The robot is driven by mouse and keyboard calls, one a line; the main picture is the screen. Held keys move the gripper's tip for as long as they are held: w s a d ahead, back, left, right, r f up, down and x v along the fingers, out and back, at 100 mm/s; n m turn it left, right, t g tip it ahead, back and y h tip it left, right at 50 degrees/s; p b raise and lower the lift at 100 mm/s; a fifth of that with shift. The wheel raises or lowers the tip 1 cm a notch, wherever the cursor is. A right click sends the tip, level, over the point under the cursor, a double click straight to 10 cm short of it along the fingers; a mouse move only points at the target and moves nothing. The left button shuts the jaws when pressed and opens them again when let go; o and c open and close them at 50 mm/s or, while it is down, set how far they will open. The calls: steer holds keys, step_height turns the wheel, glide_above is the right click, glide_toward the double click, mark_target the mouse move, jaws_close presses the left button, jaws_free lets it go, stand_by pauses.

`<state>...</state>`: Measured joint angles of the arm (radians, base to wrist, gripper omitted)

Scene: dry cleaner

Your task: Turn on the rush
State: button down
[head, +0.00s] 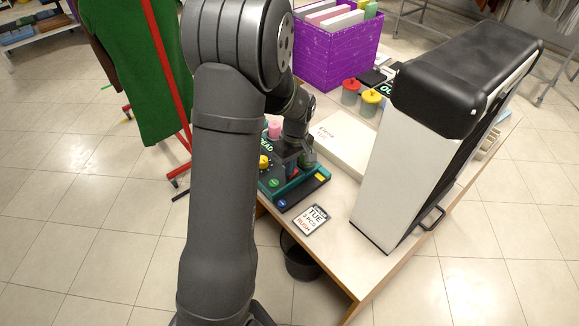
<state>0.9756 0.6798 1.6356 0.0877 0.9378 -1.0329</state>
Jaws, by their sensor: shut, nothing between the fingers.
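A dark teal control panel (296,193) sits at the near left edge of the counter. It carries a yellow knob (263,162), a green button (275,184), a blue button (283,204) and a yellow label (321,177). Green display lettering shows partly behind my arm. I cannot read which control is the rush one or tell its state. A ticket (311,219) in front of the panel reads "TUE 3 PCS RUSH". My gripper (293,170) is shut and empty, low over the panel's middle. It hides part of the panel; I cannot tell whether it touches.
A tall white and black machine (390,190) stands right of the ticket. Behind are a flat white box (343,141), red (350,92) and yellow-lidded (370,103) pots and a purple crate (335,50). A dark bin (299,262) stands below the counter edge. Green garment (140,75) hangs left.

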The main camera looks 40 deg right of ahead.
mark_target(298, 170)
steer(key=shift+d, duration=0.65)
steer(key=shift+r, duration=0.15)
step_height(298, 170, up, 14)
steer(key=d, duration=0.1)
steer(key=shift+d, duration=0.35)
steer(key=shift+a, duration=0.1)
steer(key=shift+a, duration=0.6)
steer(key=f, duration=0.4)
steer(key=a+f, duration=0.1)
steer(key=f, duration=0.9)
steer(key=shift+a, duration=0.35)
